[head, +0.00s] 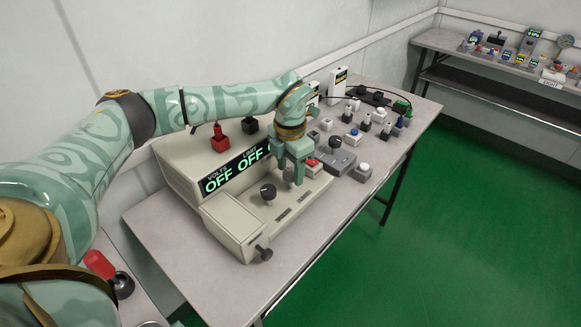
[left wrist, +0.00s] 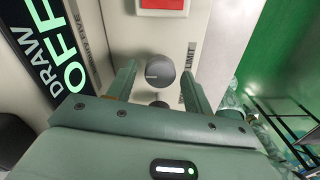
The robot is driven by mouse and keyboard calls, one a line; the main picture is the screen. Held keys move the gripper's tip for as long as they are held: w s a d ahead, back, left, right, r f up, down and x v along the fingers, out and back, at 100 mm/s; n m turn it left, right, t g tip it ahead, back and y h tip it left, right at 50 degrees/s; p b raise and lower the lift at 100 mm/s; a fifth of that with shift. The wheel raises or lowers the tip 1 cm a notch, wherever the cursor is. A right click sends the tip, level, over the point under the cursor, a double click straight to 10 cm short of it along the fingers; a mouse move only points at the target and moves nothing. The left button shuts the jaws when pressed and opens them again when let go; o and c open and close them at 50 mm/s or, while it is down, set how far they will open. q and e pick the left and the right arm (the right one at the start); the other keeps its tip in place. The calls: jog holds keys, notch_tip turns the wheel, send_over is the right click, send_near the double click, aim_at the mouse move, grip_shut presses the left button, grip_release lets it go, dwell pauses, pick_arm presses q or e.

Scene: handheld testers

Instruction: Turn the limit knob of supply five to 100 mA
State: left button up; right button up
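Supply five is a cream box (head: 181,170) on the table, with green OFF readouts on its dark display (head: 236,167). My left gripper (head: 291,172) points down over the supply's low front part. Its fingers (left wrist: 158,82) are open, one on each side of the knob, with gaps visible. My right gripper is in neither view.
A second dark knob (head: 268,192) stands left of my gripper. Another knob (head: 263,253) sticks out at the front. A red button (left wrist: 162,5) lies beyond the limit knob. Red (head: 219,140) and black terminals rise behind. Several small testers and switches (head: 362,172) stand to the right.

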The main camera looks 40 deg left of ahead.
pick_arm(q)
jog(key=c, duration=0.8)
jog(key=shift+o, duration=0.2)
